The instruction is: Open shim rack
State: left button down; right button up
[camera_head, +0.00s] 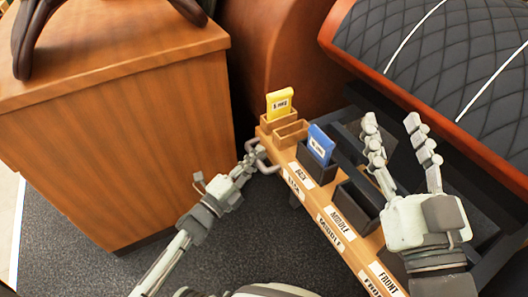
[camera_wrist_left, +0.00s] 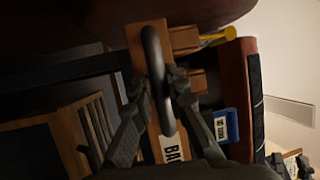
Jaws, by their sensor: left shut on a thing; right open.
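The shim rack (camera_head: 319,196) is a long wooden piece with labels reading BACK, MIDDLE and FRONT, running diagonally through the head view. A grey metal loop handle (camera_head: 267,167) sits at its back end. My left gripper (camera_head: 253,158) is shut on this handle. In the left wrist view the dark handle (camera_wrist_left: 157,60) passes between the fingers of my left gripper (camera_wrist_left: 158,88). A yellow shim (camera_head: 279,103) and a blue shim (camera_head: 320,144) stand in holders at the rack. My right gripper (camera_head: 391,122) is open and empty above the rack's middle-to-front part.
A wooden cabinet (camera_head: 110,150) stands to the left of the rack. A black quilted saddle panel (camera_head: 430,60) with a reddish-brown edge lies at the upper right. Dark grey carpet (camera_head: 90,250) is open between cabinet and rack. A dark holder (camera_head: 357,205) stands by the MIDDLE label.

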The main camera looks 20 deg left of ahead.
pick_arm(q)
jog(key=shift+a, duration=0.1)
jog(key=c, duration=1.8)
grip_release()
jog(key=shift+o, duration=0.2)
jog(key=v, duration=1.2)
